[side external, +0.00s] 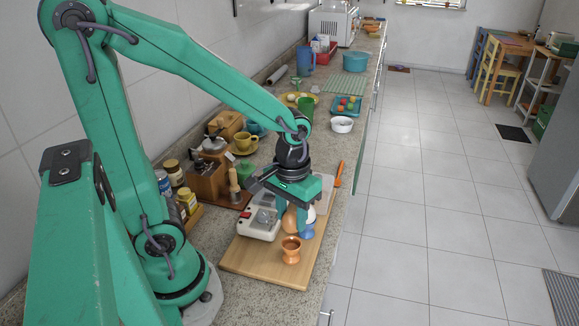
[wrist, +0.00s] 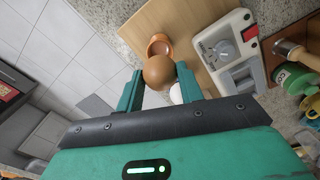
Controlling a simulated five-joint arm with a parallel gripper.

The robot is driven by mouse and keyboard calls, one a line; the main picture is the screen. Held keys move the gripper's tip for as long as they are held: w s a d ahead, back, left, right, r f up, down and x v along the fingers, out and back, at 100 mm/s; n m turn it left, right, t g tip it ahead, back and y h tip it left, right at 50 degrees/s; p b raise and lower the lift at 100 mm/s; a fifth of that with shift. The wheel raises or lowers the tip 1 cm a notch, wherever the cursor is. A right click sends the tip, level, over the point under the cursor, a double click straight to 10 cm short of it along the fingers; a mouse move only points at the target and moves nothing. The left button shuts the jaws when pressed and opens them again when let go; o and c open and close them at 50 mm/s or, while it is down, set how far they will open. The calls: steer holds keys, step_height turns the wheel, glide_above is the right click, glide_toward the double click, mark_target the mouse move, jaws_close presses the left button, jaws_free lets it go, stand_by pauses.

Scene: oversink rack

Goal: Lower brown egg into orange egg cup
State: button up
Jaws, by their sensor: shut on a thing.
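My gripper (side external: 291,212) is shut on a brown egg (side external: 289,219), which also shows between the fingers in the wrist view (wrist: 158,72). An orange egg cup (side external: 290,250) stands upright on a wooden board. In the side view the egg is above and behind this cup, apart from it. In the wrist view the cup (wrist: 159,43) lies just beyond the egg, which covers part of its near side.
The wooden board (side external: 245,262) has free room at its front left. A white device with a dial (side external: 260,224) stands at the board's left. An orange-handled item (side external: 339,174) lies near the counter edge.

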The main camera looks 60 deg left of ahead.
mark_target(292, 212)
steer(key=shift+f, duration=2.4)
stand_by(2.6)
steer(key=o, duration=1.1)
steer(key=shift+c, duration=0.2)
steer(key=shift+r, duration=3.95)
steer(key=shift+r, duration=0.15)
